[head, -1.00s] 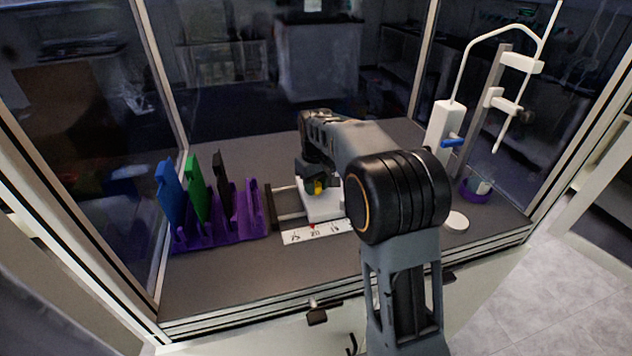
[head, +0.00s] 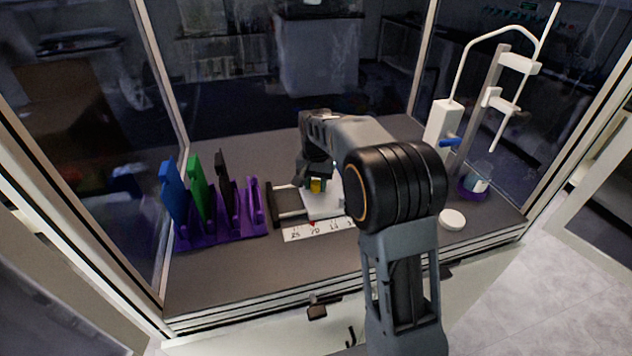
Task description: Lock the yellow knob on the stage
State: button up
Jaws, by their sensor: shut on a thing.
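The yellow knob (head: 317,186) sits on the white stage (head: 322,206), near the middle of the bench. My gripper (head: 316,182) reaches down onto it from above and is shut on it. Only a small yellow patch shows below the dark fingers; the rest of the knob is hidden. The stage stands on a railed slide with a dark end block (head: 272,204) at its left. My arm hides the right part of the stage.
A purple rack (head: 222,228) with blue, green and black upright pieces stands at the left. A white stand with tubing (head: 443,122), a purple-based beaker (head: 475,184) and a white round lid (head: 452,219) are at the right. Glass walls and frame posts enclose the bench.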

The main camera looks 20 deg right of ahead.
aim_at(316, 182)
jog(key=shift+m, duration=0.6)
jog(key=o, duration=0.9)
notch_tip(316, 182, up, 14)
jog(key=shift+f, duration=0.1)
dwell(0.5)
